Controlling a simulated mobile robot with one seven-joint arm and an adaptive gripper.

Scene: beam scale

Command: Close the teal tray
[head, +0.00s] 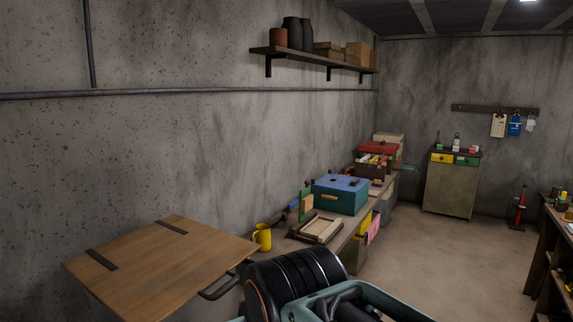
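A teal box (341,199) with a blue lid (341,183) stands on the long bench along the left wall. The lid looks down, and a small tan patch shows on the box's front. Farther along the bench, a small flat teal piece (409,167) sticks out to the right beside the red-topped box (378,150). It may be the teal tray, but it is too small to tell how far out it is. The fingertips of my gripper do not show. Black ribbed and teal parts at the bottom middle, probably of my arm, hide the near end of the bench.
A wooden board (160,262) with dark straps juts out at lower left. A yellow mug (262,237) and a shallow wooden frame (317,229) sit on the near bench. A cabinet (450,185) stands at the back wall.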

